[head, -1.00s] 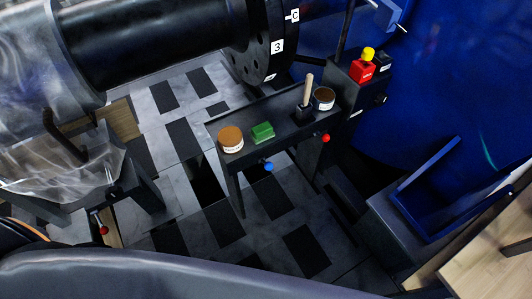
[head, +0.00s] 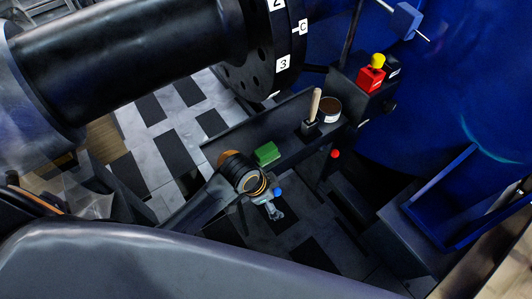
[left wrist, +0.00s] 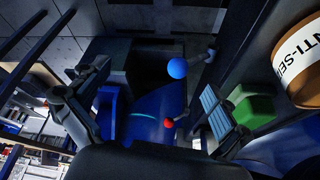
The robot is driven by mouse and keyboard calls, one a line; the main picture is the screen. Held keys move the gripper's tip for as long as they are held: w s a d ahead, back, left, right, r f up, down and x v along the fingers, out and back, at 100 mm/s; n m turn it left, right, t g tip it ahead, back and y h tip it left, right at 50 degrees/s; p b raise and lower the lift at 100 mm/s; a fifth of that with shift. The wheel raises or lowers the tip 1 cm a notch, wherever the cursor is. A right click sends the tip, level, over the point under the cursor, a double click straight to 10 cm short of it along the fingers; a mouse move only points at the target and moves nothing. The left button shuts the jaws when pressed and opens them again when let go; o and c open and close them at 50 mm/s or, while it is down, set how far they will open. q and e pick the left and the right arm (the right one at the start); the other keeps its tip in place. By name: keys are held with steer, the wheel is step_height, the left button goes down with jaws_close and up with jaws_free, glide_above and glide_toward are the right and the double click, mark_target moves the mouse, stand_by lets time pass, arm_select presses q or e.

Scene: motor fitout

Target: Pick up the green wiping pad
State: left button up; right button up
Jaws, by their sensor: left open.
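The green wiping pad (head: 267,153) lies on the narrow dark shelf (head: 290,150), right of a brown-lidded jar. My left gripper (head: 272,208) is below and in front of the shelf in the head view, near the blue knob, and apart from the pad. In the left wrist view my left gripper (left wrist: 148,108) is open with nothing between its fingers. There the green pad (left wrist: 250,107) appears just beyond the right finger, which partly covers it. My right gripper is not in view.
The brown-lidded jar (head: 226,156) is partly hidden by my left arm; its label is close in the wrist view (left wrist: 300,62). A brush in a holder (head: 312,122) and an open tin (head: 329,110) stand farther right. Blue (head: 278,191) and red (head: 335,153) knobs project from the front.

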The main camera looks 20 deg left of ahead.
arm_select(q)
steer(key=w+d+r+m+g, duration=0.1)
steer(key=w+d+r+m, duration=0.15)
steer(key=w+m, duration=0.5)
step_height(320, 180, up, 5)
steer(key=m+g+y, duration=0.2)
steer(key=m+y, duration=0.1)
steer(key=m, duration=0.4)
glide_above(265, 149)
steer(key=shift+d+r, duration=0.2)
steer(key=shift+d, duration=0.05)
steer(key=shift+w+a, duration=0.15)
steer(key=shift+a, duration=0.15)
steer(key=f, duration=0.7)
steer(key=shift+d, duration=0.2)
steer(key=shift+s, duration=0.2)
steer(key=c, duration=1.4)
